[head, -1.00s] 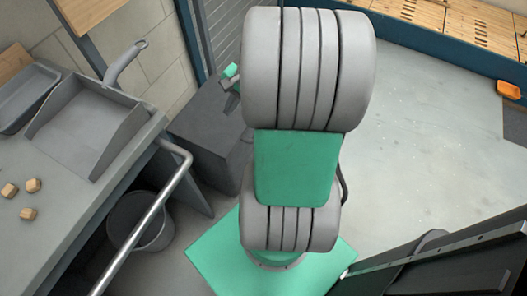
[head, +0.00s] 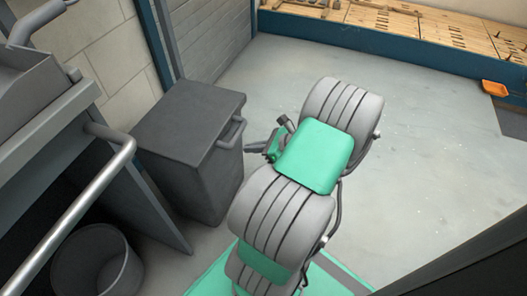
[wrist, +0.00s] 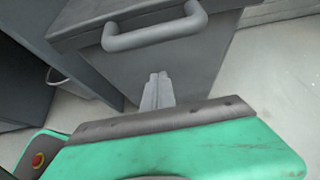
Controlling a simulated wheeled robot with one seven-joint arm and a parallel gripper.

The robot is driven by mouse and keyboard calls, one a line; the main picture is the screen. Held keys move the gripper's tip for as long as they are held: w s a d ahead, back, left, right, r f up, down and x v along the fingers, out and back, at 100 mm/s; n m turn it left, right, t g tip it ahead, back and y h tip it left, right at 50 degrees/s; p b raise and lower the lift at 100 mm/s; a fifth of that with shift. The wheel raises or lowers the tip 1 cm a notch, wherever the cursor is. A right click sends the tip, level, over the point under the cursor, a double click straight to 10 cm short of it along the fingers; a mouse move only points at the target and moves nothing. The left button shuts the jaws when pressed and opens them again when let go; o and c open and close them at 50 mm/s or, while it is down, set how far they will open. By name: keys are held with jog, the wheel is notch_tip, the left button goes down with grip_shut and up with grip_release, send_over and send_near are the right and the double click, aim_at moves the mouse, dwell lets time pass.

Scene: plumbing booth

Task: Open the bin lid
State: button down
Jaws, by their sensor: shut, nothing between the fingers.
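The dark grey bin (head: 190,150) stands on the floor left of the middle in the head view. Its flat lid (head: 190,110) is closed, with a bar handle (head: 231,133) on the right side. In the wrist view the lid's handle (wrist: 155,33) is near the top, and the bin's front (wrist: 190,70) lies below it. My gripper (head: 250,148) is just right of the bin in the head view. In the wrist view its fingers (wrist: 158,82) are together and empty, appearing below the handle and apart from it.
A grey workbench with a metal rail (head: 75,215) stands at the left. An open round bucket (head: 97,262) is on the floor under it. A wall is behind the bin. Open floor (head: 420,150) lies to the right, with an orange scoop-like item (head: 495,88) far off.

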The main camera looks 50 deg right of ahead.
jog(key=shift+w+a+r+b, duration=0.2)
jog(key=shift+w+r+b, duration=0.3)
jog(key=shift+r, duration=0.3)
jog(key=shift+w+a+r+b, duration=0.15)
jog(key=shift+w+r+b, duration=0.15)
jog(key=shift+w+r, duration=0.35)
jog(key=shift+s+r, duration=0.15)
jog(key=shift+r, duration=0.05)
